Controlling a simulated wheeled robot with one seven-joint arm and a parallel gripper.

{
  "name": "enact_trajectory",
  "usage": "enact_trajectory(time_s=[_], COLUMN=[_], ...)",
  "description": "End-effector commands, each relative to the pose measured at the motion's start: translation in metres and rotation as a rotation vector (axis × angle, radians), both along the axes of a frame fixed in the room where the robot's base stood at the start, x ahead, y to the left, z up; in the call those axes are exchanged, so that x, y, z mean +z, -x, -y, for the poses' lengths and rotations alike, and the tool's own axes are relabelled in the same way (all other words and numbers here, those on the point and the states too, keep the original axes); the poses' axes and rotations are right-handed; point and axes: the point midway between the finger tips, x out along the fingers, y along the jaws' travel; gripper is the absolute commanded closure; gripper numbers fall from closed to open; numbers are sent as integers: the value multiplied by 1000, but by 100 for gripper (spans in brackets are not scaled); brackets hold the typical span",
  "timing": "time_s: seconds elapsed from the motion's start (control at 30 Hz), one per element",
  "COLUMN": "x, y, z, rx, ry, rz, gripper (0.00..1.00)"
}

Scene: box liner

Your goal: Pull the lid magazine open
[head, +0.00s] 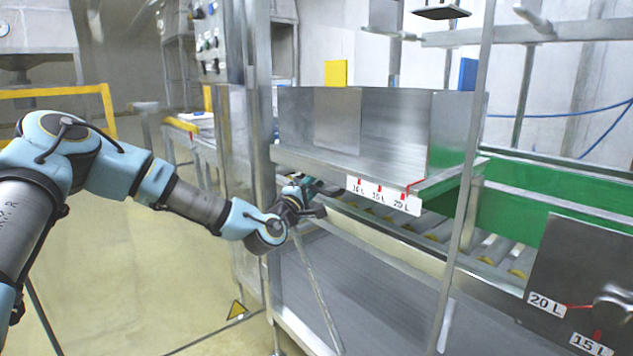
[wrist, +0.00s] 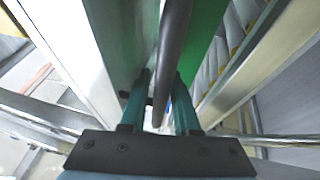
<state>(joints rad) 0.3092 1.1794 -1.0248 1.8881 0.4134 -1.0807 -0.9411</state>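The lid magazine (head: 400,128) is a grey metal trough on the frame, with a strip marked 10 L, 15 L and 20 L on its front edge. My gripper (head: 310,188) is at the lower left end of it, by the frame post. In the wrist view my gripper (wrist: 162,88) has its two teal fingers apart. A dark round bar (wrist: 172,45) runs between the fingertips, very close to the right finger. A small gap shows on the left side. Whether the bar belongs to the magazine cannot be told, and the head view hides it behind the gripper.
A roller conveyor (head: 495,250) with a green side wall (head: 520,212) runs under and right of the magazine. An upright post (head: 468,170) stands in front. A dark panel (head: 580,270) with a knob is at lower right. Open floor (head: 130,270) lies left.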

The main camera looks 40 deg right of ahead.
Motion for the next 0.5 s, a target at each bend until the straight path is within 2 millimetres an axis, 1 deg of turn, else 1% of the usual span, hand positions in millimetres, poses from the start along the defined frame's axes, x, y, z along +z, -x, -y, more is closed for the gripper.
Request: enact_trajectory(time_s=[0.3,0.5], x=[0,0], y=[-1,-1], z=[2,2], rx=[-1,-1], ry=[-1,-1], rz=[0,0], gripper=[70,93])
